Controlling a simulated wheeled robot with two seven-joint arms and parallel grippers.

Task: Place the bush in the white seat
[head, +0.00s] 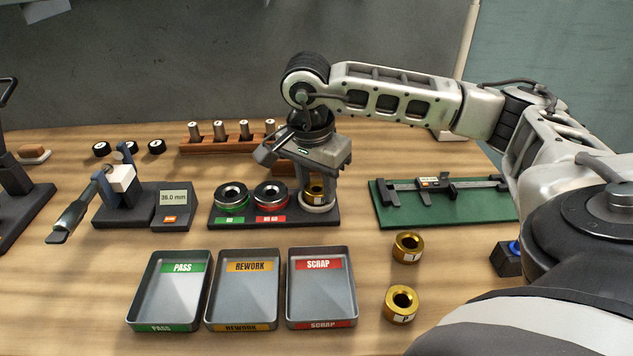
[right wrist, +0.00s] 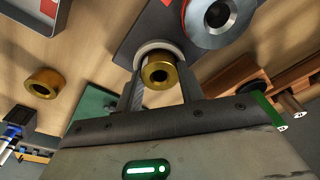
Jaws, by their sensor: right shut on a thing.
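A brass bush (head: 314,191) is between the fingers of my right gripper (head: 319,196), at the right end of the dark gauge block. In the right wrist view the bush (right wrist: 160,72) shows end-on, with my right gripper (right wrist: 158,85) shut on it. The white seat (head: 318,209) is a pale ring directly under the bush; it also shows behind the bush in the right wrist view (right wrist: 150,46). Whether the bush touches the bottom of the seat is hard to tell. My left gripper is not in view.
Green (head: 232,196) and red (head: 271,196) ring gauges sit left of the seat. Two loose brass bushes (head: 408,247) (head: 401,303) stand on the table at right. PASS (head: 168,300), REWORK (head: 243,300) and SCRAP (head: 321,295) trays lie in front. A caliper (head: 440,185) lies on a green mat.

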